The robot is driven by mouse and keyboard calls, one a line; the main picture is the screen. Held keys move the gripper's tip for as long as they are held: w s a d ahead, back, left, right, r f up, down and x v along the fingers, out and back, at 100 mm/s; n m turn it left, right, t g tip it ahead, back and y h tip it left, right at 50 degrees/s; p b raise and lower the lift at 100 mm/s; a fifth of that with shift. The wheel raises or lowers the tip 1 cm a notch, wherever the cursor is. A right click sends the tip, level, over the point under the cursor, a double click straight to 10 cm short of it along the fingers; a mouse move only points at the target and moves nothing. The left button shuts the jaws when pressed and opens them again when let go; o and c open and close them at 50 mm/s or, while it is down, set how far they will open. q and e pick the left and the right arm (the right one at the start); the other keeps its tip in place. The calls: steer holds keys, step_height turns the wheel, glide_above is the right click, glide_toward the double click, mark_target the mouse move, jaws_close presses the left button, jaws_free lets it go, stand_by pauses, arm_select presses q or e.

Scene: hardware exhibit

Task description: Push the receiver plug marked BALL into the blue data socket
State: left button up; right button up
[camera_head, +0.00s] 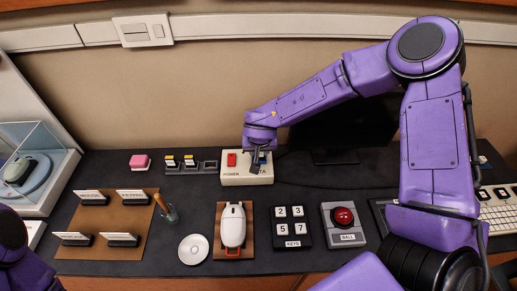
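A cream box (246,180) stands at the back middle of the dark desk, lettered POWER on the left, with its right lettering partly covered and ending in TA. A red socket (231,159) is on its left. A little blue (263,157) shows at its right, beside my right gripper. My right gripper (256,166) points down at the box's right half. Its fingers are small and dark, so whether it holds a plug is hidden. The holder's right place (210,166) shows no yellow top. My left gripper is out of view.
A pink block (139,162) lies left of the holder. A monitor (323,145) stands behind my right arm.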

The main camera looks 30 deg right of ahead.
steer(key=o, duration=1.6)
steer(key=shift+c, duration=0.2)
step_height(320, 180, up, 7)
steer(key=p, duration=0.9)
steer(key=shift+p, duration=0.3)
steer(key=shift+a+f, duration=0.1)
